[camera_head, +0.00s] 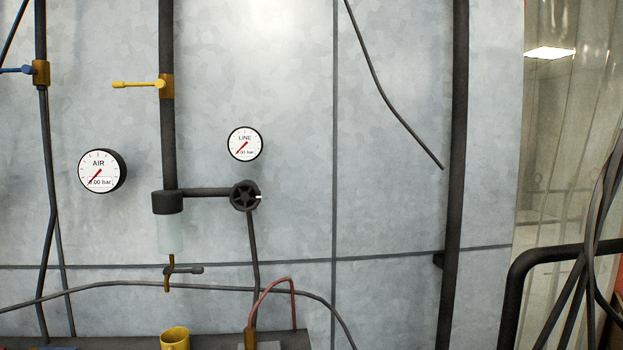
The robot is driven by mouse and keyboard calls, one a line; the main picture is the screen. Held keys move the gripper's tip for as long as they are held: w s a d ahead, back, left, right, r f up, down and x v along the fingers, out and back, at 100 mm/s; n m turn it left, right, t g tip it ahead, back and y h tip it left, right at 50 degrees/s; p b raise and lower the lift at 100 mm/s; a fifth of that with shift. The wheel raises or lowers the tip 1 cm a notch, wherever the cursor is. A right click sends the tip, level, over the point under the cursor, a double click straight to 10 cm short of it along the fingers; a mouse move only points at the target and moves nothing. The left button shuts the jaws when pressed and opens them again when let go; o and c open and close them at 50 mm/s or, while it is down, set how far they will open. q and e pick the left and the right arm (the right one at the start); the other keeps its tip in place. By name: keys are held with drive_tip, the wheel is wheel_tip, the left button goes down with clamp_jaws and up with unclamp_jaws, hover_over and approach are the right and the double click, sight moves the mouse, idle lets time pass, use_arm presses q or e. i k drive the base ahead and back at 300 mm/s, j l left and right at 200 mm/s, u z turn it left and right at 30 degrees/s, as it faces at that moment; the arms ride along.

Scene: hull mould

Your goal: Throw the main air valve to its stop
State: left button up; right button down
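A valve with a brass body (167,87) sits on a thick dark vertical pipe. Its yellow lever (136,84) points left, level and square across the pipe. A second brass valve (41,73) with a blue lever (15,70) sits on a thinner pipe at the left edge; its lever also points left. No label shows which is the main air valve. The AIR gauge (101,172) and LINE gauge (245,144) both appear to read 0.00 bar. Neither of my grippers is in view.
Below the yellow-lever valve are a clear-bowled filter (170,233), a black knob (245,196) and a small drain tap (183,270). A yellow cup (175,339) stands on a dark ledge. A black rail (560,254) and hoses are at right.

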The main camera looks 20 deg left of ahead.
sight(160, 84)
drive_tip(key=k+j, duration=0.15)
drive_tip(key=j, duration=0.2)
drive_tip(key=k+j+z, duration=0.1)
drive_tip(key=j, duration=0.3)
drive_tip(key=k+j, duration=0.15)
drive_tip(key=j, duration=0.2)
drive_tip(key=k+j+z, duration=0.1)
drive_tip(key=j, duration=0.25)
